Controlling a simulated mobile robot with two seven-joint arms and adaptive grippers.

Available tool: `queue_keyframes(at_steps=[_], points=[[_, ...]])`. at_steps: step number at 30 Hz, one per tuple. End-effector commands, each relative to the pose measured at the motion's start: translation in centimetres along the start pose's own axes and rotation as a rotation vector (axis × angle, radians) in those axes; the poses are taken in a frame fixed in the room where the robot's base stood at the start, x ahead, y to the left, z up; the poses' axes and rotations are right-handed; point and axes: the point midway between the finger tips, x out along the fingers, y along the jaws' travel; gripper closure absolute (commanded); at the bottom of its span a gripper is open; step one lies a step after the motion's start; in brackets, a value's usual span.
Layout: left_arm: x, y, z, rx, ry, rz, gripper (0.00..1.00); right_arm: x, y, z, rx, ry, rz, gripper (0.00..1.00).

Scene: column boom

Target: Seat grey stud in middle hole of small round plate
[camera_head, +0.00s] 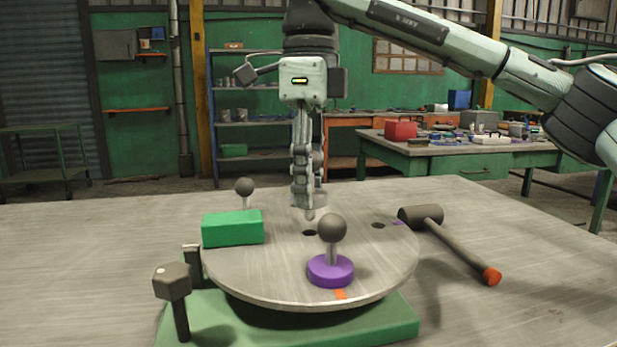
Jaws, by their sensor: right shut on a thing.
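The small round plate (270,275) is a grey metal disc on a green base. Its middle hole (309,233) is dark and looks empty. My right gripper (308,203) points straight down above the plate and is shut on the grey stud (310,214). Only the stud's pale lower tip shows clearly, just above the middle hole in the picture and apparently clear of it; the fingers hide the rest. My left gripper is not in view.
On the plate are a green block (232,229), a dark ball-headed post (332,229) in a purple ring (330,271), and another hole (378,225). A similar ball-headed post (244,187) stands behind the block. A mallet (455,248) lies right; a hex-headed bolt (173,282) stands front left.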

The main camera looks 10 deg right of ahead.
Motion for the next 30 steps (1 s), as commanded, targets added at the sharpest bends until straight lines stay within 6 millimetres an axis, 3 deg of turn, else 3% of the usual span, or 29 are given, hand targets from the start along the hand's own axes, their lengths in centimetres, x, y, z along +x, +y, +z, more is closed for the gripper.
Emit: queue_keyframes(at_steps=[30], points=[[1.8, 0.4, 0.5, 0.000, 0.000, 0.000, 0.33, 3.1, 0.0, 0.0, 0.000, -0.001, 0.000, 0.88]])
